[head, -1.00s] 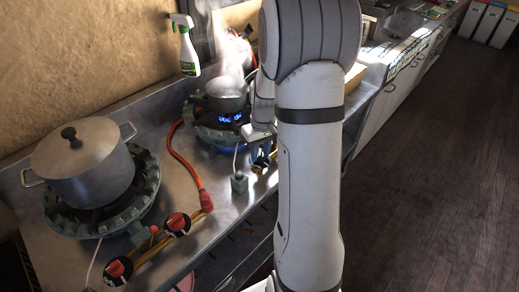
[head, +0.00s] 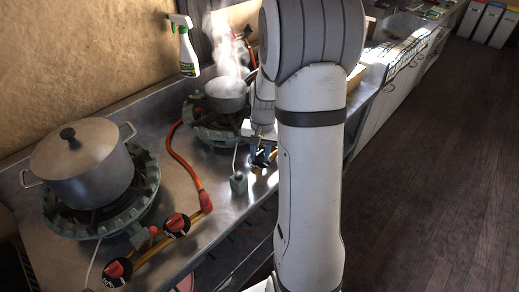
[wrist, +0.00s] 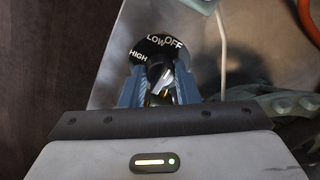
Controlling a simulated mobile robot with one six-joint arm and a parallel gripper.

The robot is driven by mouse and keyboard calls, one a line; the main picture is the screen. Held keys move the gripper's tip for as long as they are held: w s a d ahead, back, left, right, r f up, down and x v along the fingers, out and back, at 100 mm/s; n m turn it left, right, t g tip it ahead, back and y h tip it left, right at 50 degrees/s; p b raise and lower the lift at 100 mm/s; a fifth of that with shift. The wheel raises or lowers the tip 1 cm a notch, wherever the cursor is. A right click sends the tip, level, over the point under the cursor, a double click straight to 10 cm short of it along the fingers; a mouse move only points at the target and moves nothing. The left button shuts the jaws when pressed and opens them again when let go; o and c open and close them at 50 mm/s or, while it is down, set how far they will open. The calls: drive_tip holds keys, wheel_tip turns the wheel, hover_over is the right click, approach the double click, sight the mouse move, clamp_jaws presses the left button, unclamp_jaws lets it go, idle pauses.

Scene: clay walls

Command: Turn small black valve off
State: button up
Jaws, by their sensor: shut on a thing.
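The small black valve (wrist: 157,46) shows in the wrist view as a round black dial marked HIGH, LOW and OFF. My gripper (wrist: 160,88) has its two blue-grey fingers shut on the valve's knob, one on each side. The fingers hide part of the knob, so its exact pointing is hard to tell. In the head view my gripper (head: 262,155) is at the front edge of the counter, beside the rear burner, and my arm hides much of it. A steaming pot (head: 227,95) stands on that burner (head: 205,125), with no blue flame visible under it.
A large lidded pot (head: 82,165) stands on the nearer burner (head: 140,195). Two red knobs (head: 176,224) sit on a brass pipe at the front edge. An orange hose (head: 180,160) crosses the steel counter. A spray bottle (head: 186,48) is by the wall.

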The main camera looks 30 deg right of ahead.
sight(261, 151)
drive_tip(key=shift+w+r, duration=0.15)
drive_tip(key=shift+w, duration=0.05)
idle(0.3)
drive_tip(key=o, duration=0.8)
drive_tip(key=shift+c, duration=0.2)
drive_tip(key=shift+o, duration=1.1)
drive_tip(key=shift+s, duration=0.1)
drive_tip(key=shift+d+r, duration=0.15)
drive_tip(key=shift+r, duration=3.65)
